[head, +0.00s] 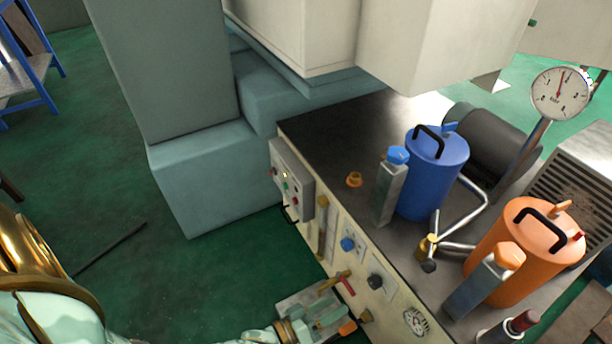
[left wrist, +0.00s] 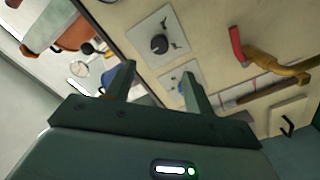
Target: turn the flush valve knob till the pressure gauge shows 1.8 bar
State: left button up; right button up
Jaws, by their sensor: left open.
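The front panel carries a blue knob (head: 347,244) and a black knob (head: 376,282), each on a light plate. I cannot read which is the flush valve knob. In the left wrist view the black knob (left wrist: 159,45) lies beyond the fingertips. The blue knob (left wrist: 183,88) is partly hidden by the right-hand finger. My left gripper (head: 328,308) is low in front of the panel. Its jaws (left wrist: 157,82) are open with nothing between them. A round gauge (head: 561,93) stands on a post with its needle near upright; a smaller gauge (head: 416,322) is on the panel. Their values are unreadable.
A red-handled brass valve (head: 345,284) projects from the panel near my gripper. A button box (head: 291,180) sits at the panel's left end. Blue (head: 432,175) and orange (head: 530,250) canisters stand on the bench top. Green floor (head: 190,270) is open to the left.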

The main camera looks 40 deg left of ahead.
pick_arm(q)
jog(key=v, duration=0.6)
jog(key=shift+f+p, duration=0.1)
jog(key=shift+p, duration=0.25)
pick_arm(e)
jog(key=shift+g, duration=0.3)
jog(key=s, duration=0.2)
jog(key=s+f, duration=0.1)
jog(key=s, duration=0.1)
jog(key=shift+d+f, duration=0.15)
